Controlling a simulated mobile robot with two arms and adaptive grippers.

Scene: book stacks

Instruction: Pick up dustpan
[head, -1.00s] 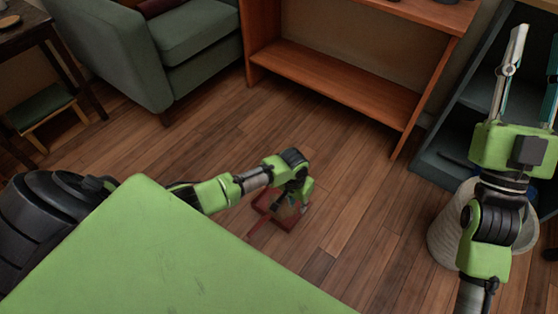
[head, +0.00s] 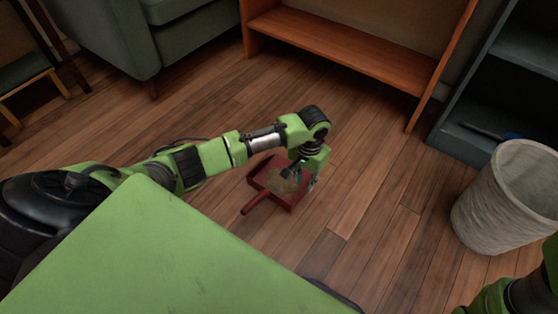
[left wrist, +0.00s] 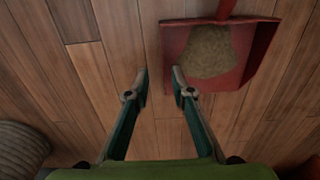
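A red dustpan (head: 283,199) lies on the wooden floor with its handle (head: 247,207) toward the lower left. A tan-brown patch (left wrist: 208,52) shows inside its pan. In the left wrist view the dustpan (left wrist: 254,70) is at the upper right, its handle cut off by the top edge. My left gripper (head: 301,178) is over the pan's right side in the head view. In the left wrist view its fingers (left wrist: 160,72) are apart with bare floor between them, the right fingertip close to the pan's lower left edge; contact is unclear. My right gripper is out of view.
A pale ribbed basket (head: 507,200) stands at the right, in front of a dark shelf (head: 465,140). A wooden shelf (head: 345,52) and a green armchair (head: 135,40) stand behind. Floor around the dustpan is clear.

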